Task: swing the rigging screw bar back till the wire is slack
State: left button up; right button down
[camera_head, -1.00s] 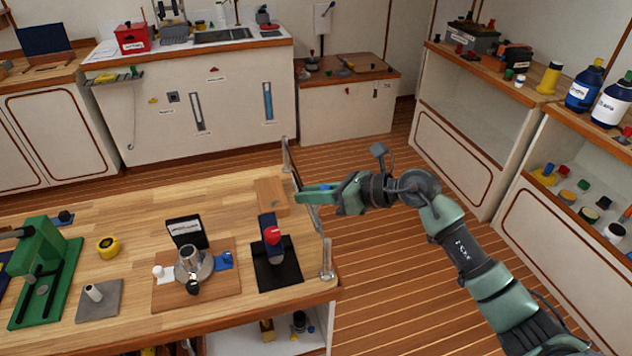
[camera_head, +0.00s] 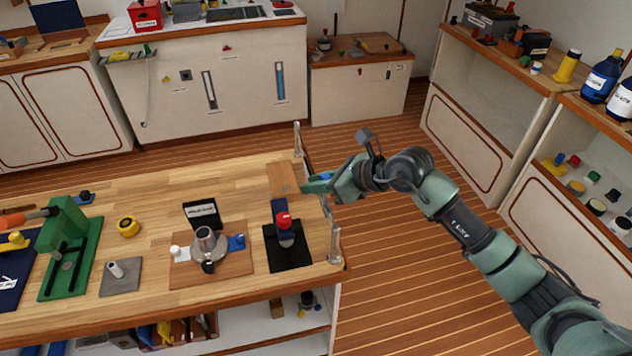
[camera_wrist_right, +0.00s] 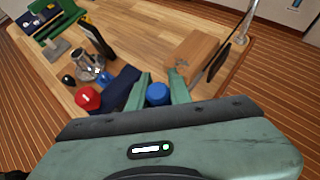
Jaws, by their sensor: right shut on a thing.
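My right gripper (camera_head: 312,185) is at the right edge of the bench, between two metal posts (camera_head: 335,246). In the right wrist view a round blue knob (camera_wrist_right: 157,94) sits between its two fingers, and the gripper is shut on it. The knob looks like the end of the rigging screw bar; the bar's shaft and the screw body are hidden by the gripper. A thin dark line (camera_wrist_right: 218,62), likely the wire, runs beside the gripper along the bench edge; its tension cannot be told. My left gripper is not in view.
A wooden block (camera_head: 284,178) lies close beside the gripper. A black plate (camera_head: 288,256) with a red-topped piece (camera_head: 284,220) stands nearer the front. A winch-like metal part (camera_head: 205,242) and a green press (camera_head: 68,245) are farther left. Open floor lies right of the bench.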

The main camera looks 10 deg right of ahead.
jog(key=c, duration=1.3)
grip_release()
jog(key=b+v, duration=0.2)
jog(key=v, duration=0.5)
jog(key=shift+s+d+r, duration=0.15)
jog(key=shift+s+r, duration=0.05)
jog(key=shift+s, duration=0.05)
